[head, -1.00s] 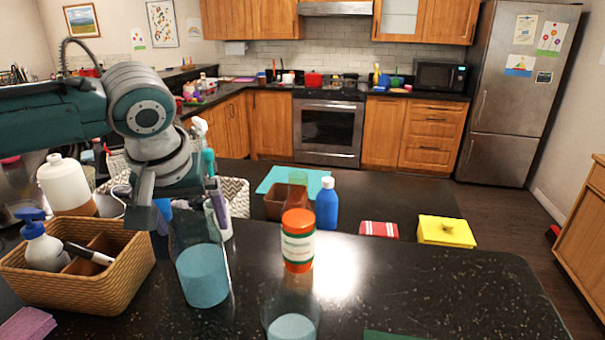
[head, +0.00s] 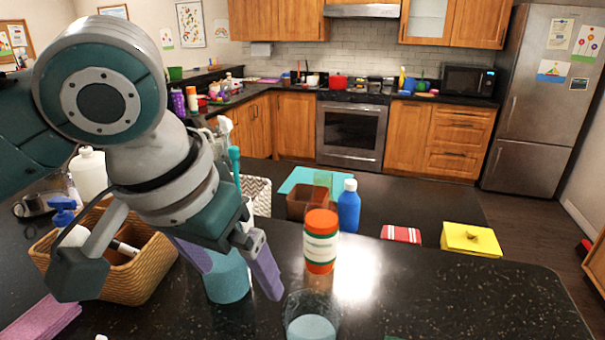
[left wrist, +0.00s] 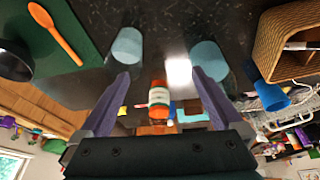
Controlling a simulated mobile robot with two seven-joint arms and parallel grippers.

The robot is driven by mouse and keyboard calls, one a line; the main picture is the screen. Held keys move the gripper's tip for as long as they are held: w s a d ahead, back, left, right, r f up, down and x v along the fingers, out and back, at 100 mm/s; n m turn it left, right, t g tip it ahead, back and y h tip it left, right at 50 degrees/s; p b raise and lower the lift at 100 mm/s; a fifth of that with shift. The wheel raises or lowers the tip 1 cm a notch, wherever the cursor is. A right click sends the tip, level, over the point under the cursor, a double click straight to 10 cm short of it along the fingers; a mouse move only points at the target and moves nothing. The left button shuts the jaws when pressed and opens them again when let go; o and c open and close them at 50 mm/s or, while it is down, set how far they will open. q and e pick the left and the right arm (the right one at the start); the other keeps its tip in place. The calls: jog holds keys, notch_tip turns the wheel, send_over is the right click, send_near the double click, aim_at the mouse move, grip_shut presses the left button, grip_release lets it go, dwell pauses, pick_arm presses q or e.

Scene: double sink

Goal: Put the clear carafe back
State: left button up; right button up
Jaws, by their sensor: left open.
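Two clear vessels with pale blue contents stand on the dark counter. One (head: 228,285) is beside the basket and shows between the purple fingers of my left gripper (head: 240,280). It also shows in the left wrist view (left wrist: 207,58), beyond the right-hand finger. The other (head: 311,322) is nearer, at the bottom edge, and shows in the left wrist view (left wrist: 127,43) too. I cannot tell for sure which is the carafe. My left gripper is open and empty, fingers pointing down; whether it touches the first vessel is unclear. My right gripper is not in view.
A wicker basket (head: 150,268) with bottles stands at left. An orange-capped bottle (head: 321,245), a blue bottle (head: 348,208) and a brown box (head: 300,205) stand behind. A yellow box (head: 470,240) is at right. The right front counter is clear.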

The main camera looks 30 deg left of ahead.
pick_arm(q)
jog(key=s+d+f+m, duration=0.2)
jog(key=s, duration=0.4)
jog(key=s+d+f+m, duration=0.2)
jog(key=s, duration=0.4)
jog(key=shift+s+d+f+h, duration=0.25)
jog(key=shift+f+h, duration=0.05)
notch_tip(320, 180, up, 20)
jog(key=p, duration=2)
jog(key=shift+r, duration=0.25)
